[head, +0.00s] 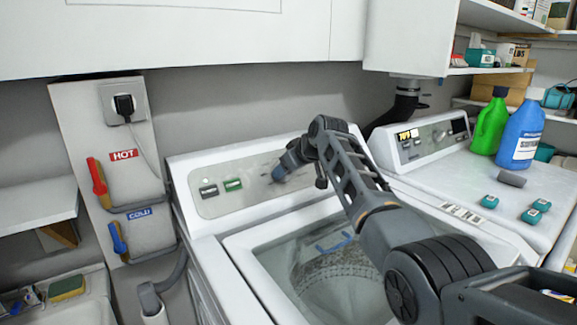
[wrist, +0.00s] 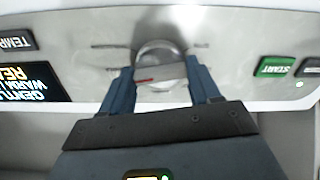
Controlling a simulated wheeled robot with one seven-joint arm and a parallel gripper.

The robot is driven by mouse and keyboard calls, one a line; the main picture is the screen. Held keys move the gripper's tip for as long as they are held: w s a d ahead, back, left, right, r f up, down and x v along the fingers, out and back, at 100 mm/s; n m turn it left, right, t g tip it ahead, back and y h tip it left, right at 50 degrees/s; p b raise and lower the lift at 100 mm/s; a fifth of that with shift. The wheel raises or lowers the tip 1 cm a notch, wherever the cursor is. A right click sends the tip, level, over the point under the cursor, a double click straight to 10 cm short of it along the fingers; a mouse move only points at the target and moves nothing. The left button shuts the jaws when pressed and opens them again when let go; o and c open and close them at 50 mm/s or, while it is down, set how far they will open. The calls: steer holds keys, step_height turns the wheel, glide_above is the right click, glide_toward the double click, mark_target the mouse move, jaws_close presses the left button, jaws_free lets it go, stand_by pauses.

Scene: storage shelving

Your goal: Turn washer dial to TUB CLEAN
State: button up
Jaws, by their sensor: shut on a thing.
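The washer (head: 213,170) is the white top-loader in the middle of the head view, with a grey control panel (head: 240,190) along its back. In the wrist view, which is upside down, the round silver dial (wrist: 160,52) sits on the panel with a small red mark on its near face. My gripper (wrist: 160,70) is shut on the dial, one blue finger on each side. In the head view my gripper (head: 279,173) is against the panel and hides the dial. The labels around the dial are too blurred to read.
A green START button (wrist: 275,67) and a TEMP button (wrist: 15,40) flank the dial, with a lit display (wrist: 30,82) beside TEMP. Green (head: 490,125) and blue (head: 521,133) bottles stand on the right machine. Hot and cold valves are on the left. Cabinets hang above.

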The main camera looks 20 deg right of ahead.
steer(key=m+p, duration=0.1)
steer(key=m, duration=0.2)
steer(key=shift+a+m, duration=0.1)
steer(key=shift+m, duration=0.3)
steer(key=shift+f+m+p, duration=0.1)
steer(key=shift+m+p, duration=0.4)
steer(key=shift+m, duration=1.5)
steer(key=o, duration=1.1)
steer(key=shift+c, duration=0.2)
steer(key=v, duration=0.8)
steer(key=shift+b, duration=0.3)
steer(key=shift+w, duration=0.1)
